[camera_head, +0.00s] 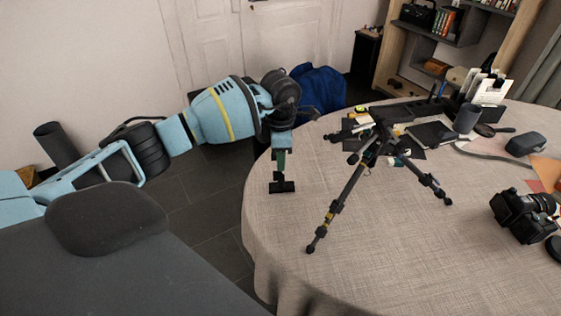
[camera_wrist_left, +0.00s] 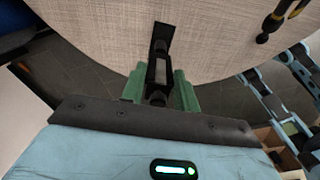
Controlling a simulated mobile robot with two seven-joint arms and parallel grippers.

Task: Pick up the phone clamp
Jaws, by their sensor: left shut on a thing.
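The phone clamp (camera_head: 282,187) is a small black piece with a flat foot, at the left edge of the round table. It also shows in the left wrist view (camera_wrist_left: 161,45), between green fingers. My left gripper (camera_head: 280,160) points down and is shut on the clamp's upper part. In the left wrist view my left gripper (camera_wrist_left: 160,92) has a green finger on each side of the clamp. I cannot tell whether the clamp's foot touches the cloth. My right gripper is not in view.
A black tripod (camera_head: 372,160) stands on the table (camera_head: 400,265) just right of my left gripper. A camera (camera_head: 525,215) is at the right. Several small items crowd the back. A blue chair (camera_head: 320,88) stands behind. The front of the table is clear.

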